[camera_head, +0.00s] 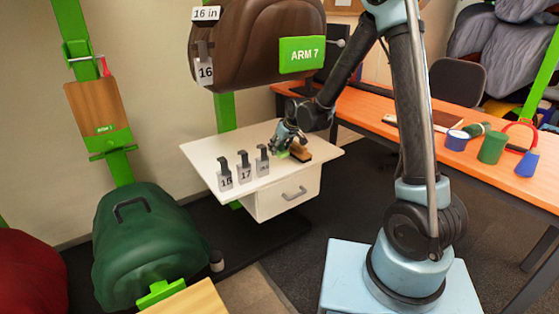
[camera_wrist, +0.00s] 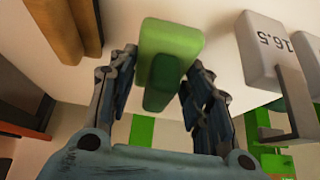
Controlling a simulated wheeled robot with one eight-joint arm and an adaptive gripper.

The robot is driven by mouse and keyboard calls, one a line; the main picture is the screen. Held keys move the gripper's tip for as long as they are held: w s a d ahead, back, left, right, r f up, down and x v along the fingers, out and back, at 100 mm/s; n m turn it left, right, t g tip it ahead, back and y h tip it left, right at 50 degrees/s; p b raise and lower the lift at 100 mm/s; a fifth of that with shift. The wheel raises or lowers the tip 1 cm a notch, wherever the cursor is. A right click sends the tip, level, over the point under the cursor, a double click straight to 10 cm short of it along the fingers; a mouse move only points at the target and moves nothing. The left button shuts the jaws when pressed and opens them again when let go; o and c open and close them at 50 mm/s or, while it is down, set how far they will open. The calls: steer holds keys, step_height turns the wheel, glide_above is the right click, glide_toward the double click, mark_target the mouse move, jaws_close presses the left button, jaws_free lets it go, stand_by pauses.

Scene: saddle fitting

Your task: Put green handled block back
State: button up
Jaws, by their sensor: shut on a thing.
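The green handled block (camera_wrist: 170,38) sits between the fingers of my gripper (camera_wrist: 163,85) in the wrist view, its darker green handle pointing toward the palm. My gripper is shut on it. Only a small green patch of the block (camera_head: 281,155) shows there, under the fingers. I cannot tell whether the block touches the tabletop.
A brown brush-like block (camera_head: 300,154) lies just right of my gripper. Several white numbered blocks with dark handles, such as the one marked 17 (camera_head: 245,172), stand to the left. A brown saddle (camera_head: 255,45) hangs above the table. The front right tabletop is clear.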

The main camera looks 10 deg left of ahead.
mark_target(279, 165)
steer(key=shift+f, duration=2.7)
steer(key=o, duration=1)
steer(key=v, duration=1.2)
